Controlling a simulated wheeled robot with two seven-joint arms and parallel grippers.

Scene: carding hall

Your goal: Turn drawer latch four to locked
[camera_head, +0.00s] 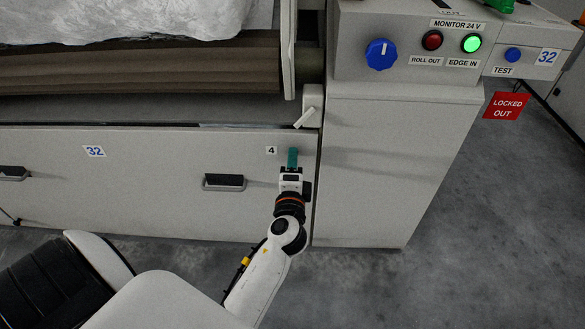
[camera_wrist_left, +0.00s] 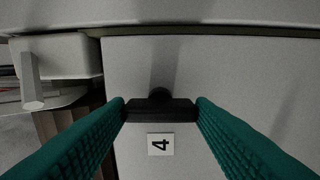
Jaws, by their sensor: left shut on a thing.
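Drawer latch four shows in the left wrist view as a dark bar (camera_wrist_left: 160,110) on the pale drawer front, lying across the gap between my teal fingers. Its ends meet both fingertips. The label "4" (camera_wrist_left: 160,144) is beside it; in the head view the label (camera_head: 271,150) is just left of my left gripper (camera_head: 292,158). That gripper is shut on the latch, which it hides in the head view. By the label's upright direction, the bar stands about vertical on the drawer front. My right gripper is not in view.
The drawer front (camera_head: 140,190) has a recessed black handle (camera_head: 223,182) left of my gripper. A grey cabinet (camera_head: 385,165) stands to the right, with a blue knob (camera_head: 381,54) and lit green button (camera_head: 472,43). A red "LOCKED OUT" sign (camera_head: 506,106) hangs beyond. Floor at right is clear.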

